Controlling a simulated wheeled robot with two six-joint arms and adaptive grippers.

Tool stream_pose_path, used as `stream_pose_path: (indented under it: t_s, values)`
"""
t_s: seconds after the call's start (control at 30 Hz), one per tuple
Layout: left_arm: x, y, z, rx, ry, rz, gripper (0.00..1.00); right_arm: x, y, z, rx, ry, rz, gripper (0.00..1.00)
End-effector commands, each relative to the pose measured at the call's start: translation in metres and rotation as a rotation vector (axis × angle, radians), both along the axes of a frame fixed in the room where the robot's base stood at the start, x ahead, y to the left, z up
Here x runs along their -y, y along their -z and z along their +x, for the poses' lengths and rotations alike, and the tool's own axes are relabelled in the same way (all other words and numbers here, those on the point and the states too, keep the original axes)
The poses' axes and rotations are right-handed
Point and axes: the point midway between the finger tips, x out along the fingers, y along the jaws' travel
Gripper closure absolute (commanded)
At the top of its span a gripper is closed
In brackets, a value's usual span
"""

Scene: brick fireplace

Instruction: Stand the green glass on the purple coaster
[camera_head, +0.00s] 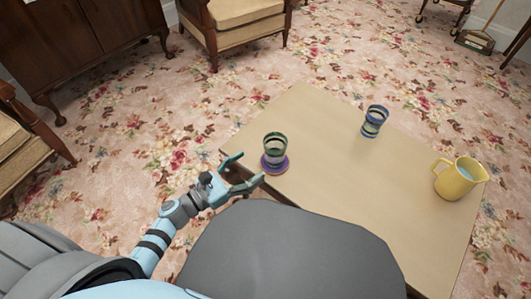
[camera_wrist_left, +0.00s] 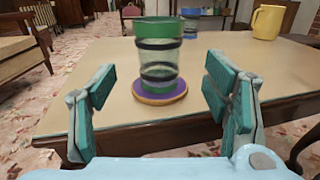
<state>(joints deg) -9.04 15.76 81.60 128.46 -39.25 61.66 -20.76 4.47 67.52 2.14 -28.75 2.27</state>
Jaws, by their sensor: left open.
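The green glass (camera_head: 274,148) stands upright on the purple coaster (camera_head: 265,167) near the left corner of the low table. In the left wrist view the green glass (camera_wrist_left: 158,70) also stands on the purple coaster (camera_wrist_left: 147,94), which has an orange-tan edge. The base of the glass looks to be within the coaster's rim. My left gripper (camera_head: 248,170) is open and empty, just short of the table's near-left edge. In the wrist view its fingers (camera_wrist_left: 160,100) are spread to either side of the glass, apart from it. My right gripper does not show.
A blue-banded glass (camera_head: 375,121) stands toward the table's far side. A yellow jug (camera_head: 459,178) stands at the right end. The middle of the wooden table (camera_head: 330,165) is clear. An armchair (camera_head: 235,22) and a dark cabinet (camera_head: 80,45) stand beyond on the floral carpet.

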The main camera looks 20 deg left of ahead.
Motion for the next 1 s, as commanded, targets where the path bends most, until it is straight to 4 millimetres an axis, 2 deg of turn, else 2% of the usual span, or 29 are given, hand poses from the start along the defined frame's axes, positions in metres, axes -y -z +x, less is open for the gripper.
stream_pose_path:
  t_s: [0.13,0.37,0.47,0.57,0.6,0.67,0.73,0.77,0.8,0.83,0.9,0.97,1.0]
  values:
    - [-0.009,0.000,-0.014,0.000,0.001,0.000,0.30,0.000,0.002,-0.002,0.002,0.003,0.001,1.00]
    - [-0.006,0.000,-0.016,0.018,0.011,0.038,0.30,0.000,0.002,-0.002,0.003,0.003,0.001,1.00]
    - [0.013,-0.001,-0.021,0.109,0.062,0.247,0.30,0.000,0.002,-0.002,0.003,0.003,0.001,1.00]
    - [0.035,-0.003,-0.025,0.289,0.132,0.626,0.30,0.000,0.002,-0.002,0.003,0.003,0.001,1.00]
    - [0.041,-0.005,-0.026,0.377,0.156,0.808,0.30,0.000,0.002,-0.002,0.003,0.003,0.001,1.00]
    - [0.043,-0.002,-0.026,0.492,0.186,1.095,0.30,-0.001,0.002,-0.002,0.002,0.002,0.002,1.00]
    - [0.032,0.027,-0.030,0.553,0.253,1.423,0.30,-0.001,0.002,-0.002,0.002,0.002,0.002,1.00]
    - [0.023,0.052,-0.036,0.550,0.311,1.559,0.30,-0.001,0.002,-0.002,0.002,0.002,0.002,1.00]
    - [0.010,0.089,-0.049,0.528,0.411,1.712,0.30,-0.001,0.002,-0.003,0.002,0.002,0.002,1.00]
    - [0.001,0.116,-0.060,0.510,0.492,1.802,0.30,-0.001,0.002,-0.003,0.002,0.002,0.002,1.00]
    - [-0.019,0.174,-0.095,0.476,0.709,1.970,0.30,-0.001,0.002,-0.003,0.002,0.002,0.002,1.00]
    - [-0.034,0.217,-0.131,0.467,0.920,2.082,0.30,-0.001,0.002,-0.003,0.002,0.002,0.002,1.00]
    - [-0.043,0.241,-0.156,0.474,1.065,2.136,0.30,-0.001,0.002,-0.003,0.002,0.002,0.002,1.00]
